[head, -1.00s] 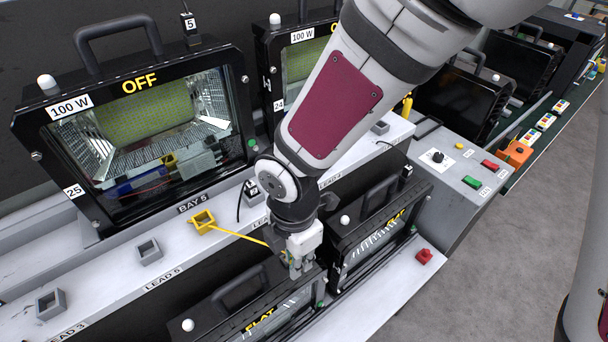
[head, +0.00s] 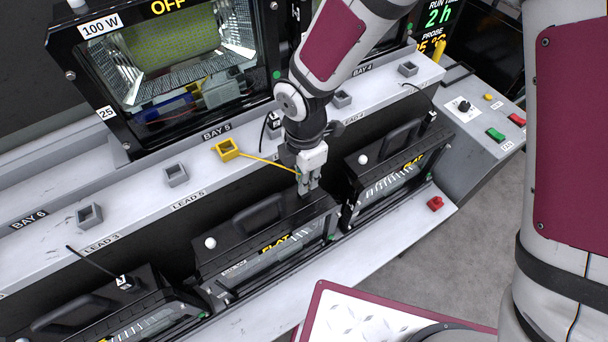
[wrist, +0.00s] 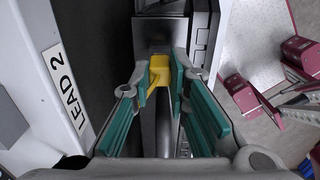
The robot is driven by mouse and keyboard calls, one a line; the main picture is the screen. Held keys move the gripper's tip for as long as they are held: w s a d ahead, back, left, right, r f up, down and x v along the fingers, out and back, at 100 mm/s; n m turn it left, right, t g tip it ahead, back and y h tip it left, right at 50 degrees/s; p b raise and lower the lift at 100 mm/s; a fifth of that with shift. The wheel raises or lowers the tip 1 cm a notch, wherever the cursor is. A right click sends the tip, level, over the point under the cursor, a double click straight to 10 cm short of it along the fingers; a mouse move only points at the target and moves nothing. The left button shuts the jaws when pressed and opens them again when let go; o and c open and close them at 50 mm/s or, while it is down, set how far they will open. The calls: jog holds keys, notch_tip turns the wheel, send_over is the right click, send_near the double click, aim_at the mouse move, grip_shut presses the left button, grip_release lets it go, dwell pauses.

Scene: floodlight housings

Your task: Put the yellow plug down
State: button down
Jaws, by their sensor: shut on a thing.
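My gripper (head: 309,184) points down in front of the ledge, over the right end of a dark floodlight housing marked FLAT (head: 262,252). In the wrist view, its teal-padded fingers are shut on the yellow plug (wrist: 158,73), which sits between the fingertips. The plug is mostly hidden by the fingers in the head view. A yellow lead (head: 262,161) runs from a yellow square socket (head: 227,149) on the ledge to my gripper. I cannot tell whether the plug touches the housing below.
The grey ledge (head: 133,200) carries several grey square holders, one of them near LEAD 5 (head: 176,174). A floodlight reading OFF (head: 170,60) stands behind it. A LEAD 2 label (wrist: 65,85) shows in the wrist view.

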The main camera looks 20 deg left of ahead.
jog(key=shift+f, duration=0.15)
jog(key=shift+f, duration=0.35)
jog(key=shift+f+b, duration=0.1)
jog(key=shift+b, duration=0.25)
jog(key=c, duration=1.5)
grip_release()
jog(key=shift+c, duration=0.2)
jog(key=shift+r+p, duration=0.4)
jog(key=shift+r, duration=0.15)
notch_tip(320, 180, up, 12)
jog(key=b, duration=0.1)
